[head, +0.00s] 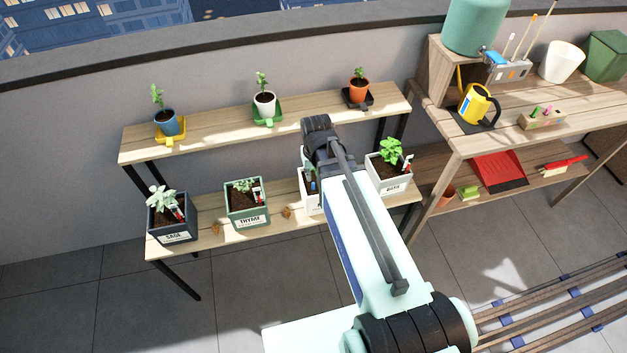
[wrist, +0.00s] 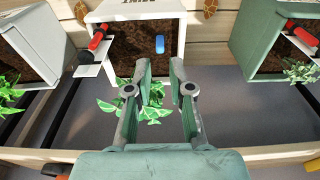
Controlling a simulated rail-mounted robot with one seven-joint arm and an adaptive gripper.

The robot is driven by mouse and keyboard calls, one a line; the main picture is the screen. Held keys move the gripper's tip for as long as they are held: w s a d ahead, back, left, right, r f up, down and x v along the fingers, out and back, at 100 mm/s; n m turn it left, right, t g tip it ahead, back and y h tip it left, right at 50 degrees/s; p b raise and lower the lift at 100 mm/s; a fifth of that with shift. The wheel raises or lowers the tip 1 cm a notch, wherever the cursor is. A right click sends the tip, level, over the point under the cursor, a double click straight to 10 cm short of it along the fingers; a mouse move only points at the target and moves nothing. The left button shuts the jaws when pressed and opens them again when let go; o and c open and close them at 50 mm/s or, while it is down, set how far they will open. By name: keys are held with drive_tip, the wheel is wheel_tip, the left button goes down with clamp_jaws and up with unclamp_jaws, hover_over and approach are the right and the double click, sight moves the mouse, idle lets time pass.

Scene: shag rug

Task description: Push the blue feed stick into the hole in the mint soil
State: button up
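The white mint pot (wrist: 182,14) shows in the wrist view with its label upside down and dark soil (wrist: 130,52) inside. The short blue feed stick (wrist: 160,44) shows against that soil; I cannot tell how deep it sits, and I cannot make out the hole. My gripper (wrist: 161,66) is open, with its two fingers apart and the blue stick just beyond the gap between the tips. Green mint leaves (wrist: 150,105) show behind and between the fingers. In the head view my arm hides most of the mint pot (head: 309,203) and the gripper.
A red-and-black tool (wrist: 97,40) stands at the mint pot's left edge in the wrist view. The green thyme pot (head: 247,207) and the white basil pot (head: 390,179) flank the mint pot on the lower shelf. Small pots (head: 264,102) stand on the upper shelf (head: 215,118).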

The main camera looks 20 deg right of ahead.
drive_tip(key=shift+r, duration=2.6)
drive_tip(key=s+f+g, duration=0.2)
drive_tip(key=s+f, duration=0.6)
drive_tip(key=f, duration=0.5)
drive_tip(key=s+f+g, duration=0.3)
drive_tip(key=s+f, duration=0.7)
drive_tip(key=s, duration=0.4)
drive_tip(key=s+f+g, duration=0.3)
drive_tip(key=s+f, duration=0.7)
drive_tip(key=s, duration=0.4)
drive_tip(key=shift+s+f+b, duration=0.3)
drive_tip(key=shift+s, duration=0.05)
